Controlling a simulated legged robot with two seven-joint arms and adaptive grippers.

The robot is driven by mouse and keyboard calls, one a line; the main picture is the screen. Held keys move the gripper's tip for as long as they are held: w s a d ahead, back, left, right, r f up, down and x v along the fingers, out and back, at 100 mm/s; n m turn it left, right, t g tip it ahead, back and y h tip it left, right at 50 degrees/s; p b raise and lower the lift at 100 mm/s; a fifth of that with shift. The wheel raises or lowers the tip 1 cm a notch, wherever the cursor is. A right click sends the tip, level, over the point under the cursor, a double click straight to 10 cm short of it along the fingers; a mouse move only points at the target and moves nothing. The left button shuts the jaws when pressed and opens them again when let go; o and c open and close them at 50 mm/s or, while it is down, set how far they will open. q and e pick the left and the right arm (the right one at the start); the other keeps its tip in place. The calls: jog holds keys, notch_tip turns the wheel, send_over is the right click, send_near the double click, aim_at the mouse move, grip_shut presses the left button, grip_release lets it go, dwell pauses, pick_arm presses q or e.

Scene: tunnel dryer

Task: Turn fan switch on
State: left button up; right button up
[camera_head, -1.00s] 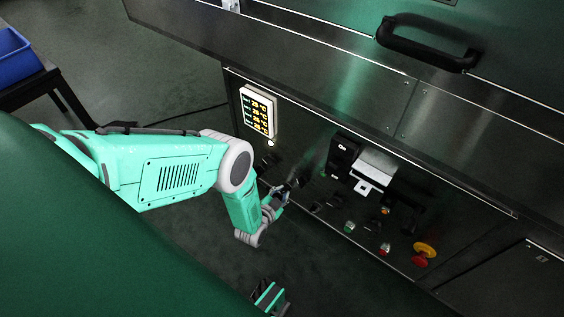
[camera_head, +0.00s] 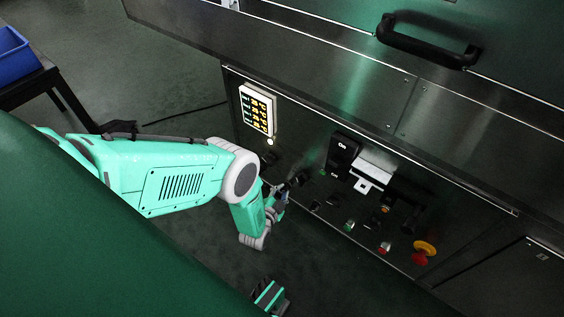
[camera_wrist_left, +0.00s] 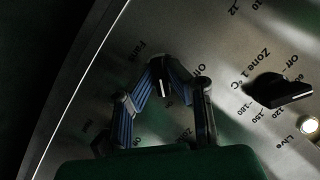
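The fan switch (camera_wrist_left: 157,82) is a small black knob with a white line on the metal panel, beside the "Fans" lettering in the left wrist view. Its white line points down in that picture. My left gripper (camera_wrist_left: 163,70) has its two blue-padded fingers close on either side of the knob, and they appear to pinch it. In the head view my left gripper (camera_head: 283,188) reaches the panel's lower left part, where the knob is too dark and small to make out.
A dark Zone 1 temperature knob (camera_wrist_left: 280,91) sits right of the fan switch. In the head view, a lit display (camera_head: 257,110), a black On/Off switch (camera_head: 341,156), several push buttons and a red-yellow emergency stop (camera_head: 423,252) share the panel. A black handle (camera_head: 427,43) is above.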

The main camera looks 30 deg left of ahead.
pick_arm(q)
jog(key=o, duration=0.3)
jog(key=shift+w+d, duration=0.15)
jog(key=shift+w, duration=0.05)
jog(key=shift+s, duration=0.1)
jog(key=shift+s, duration=0.2)
jog(key=v, duration=1.1)
jog(key=shift+s, duration=0.25)
jog(key=shift+r, duration=0.1)
